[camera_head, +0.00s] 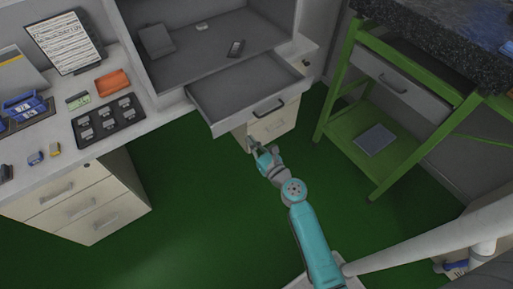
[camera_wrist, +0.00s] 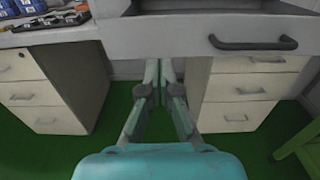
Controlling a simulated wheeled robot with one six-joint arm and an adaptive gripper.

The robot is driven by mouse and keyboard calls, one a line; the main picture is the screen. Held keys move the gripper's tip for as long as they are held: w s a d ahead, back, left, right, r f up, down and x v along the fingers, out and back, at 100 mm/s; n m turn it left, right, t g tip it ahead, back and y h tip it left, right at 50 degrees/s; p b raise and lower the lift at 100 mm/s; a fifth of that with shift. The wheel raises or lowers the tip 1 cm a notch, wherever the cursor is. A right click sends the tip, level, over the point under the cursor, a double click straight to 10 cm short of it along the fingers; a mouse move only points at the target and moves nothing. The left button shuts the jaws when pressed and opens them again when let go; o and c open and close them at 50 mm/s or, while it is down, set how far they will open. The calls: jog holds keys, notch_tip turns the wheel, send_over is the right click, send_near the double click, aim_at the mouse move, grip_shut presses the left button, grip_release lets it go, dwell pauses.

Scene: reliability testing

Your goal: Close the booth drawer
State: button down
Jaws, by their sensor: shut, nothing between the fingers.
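The booth drawer (camera_head: 240,92) is a grey drawer pulled out below the booth, empty inside, with a dark bar handle (camera_head: 268,107) on its front. In the wrist view the drawer front (camera_wrist: 185,38) spans the top right, and its dark handle (camera_wrist: 253,43) is to the right of my fingers. My gripper (camera_head: 252,147) is shut and empty, low in front of the drawer and below its front edge. In the wrist view my gripper (camera_wrist: 159,68) has its fingertips together, just under the drawer front. I cannot tell whether they touch it.
The grey booth (camera_head: 210,50) holds a small dark device (camera_head: 236,48). A white desk (camera_head: 60,150) with drawers stands left, with a black tray (camera_head: 107,122) on it. A green-framed bench (camera_head: 345,60) stands right. Green floor (camera_head: 200,220) is clear in front.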

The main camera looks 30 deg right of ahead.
aim_at(235, 121)
jog(key=w, duration=0.8)
jog(key=shift+a, duration=0.1)
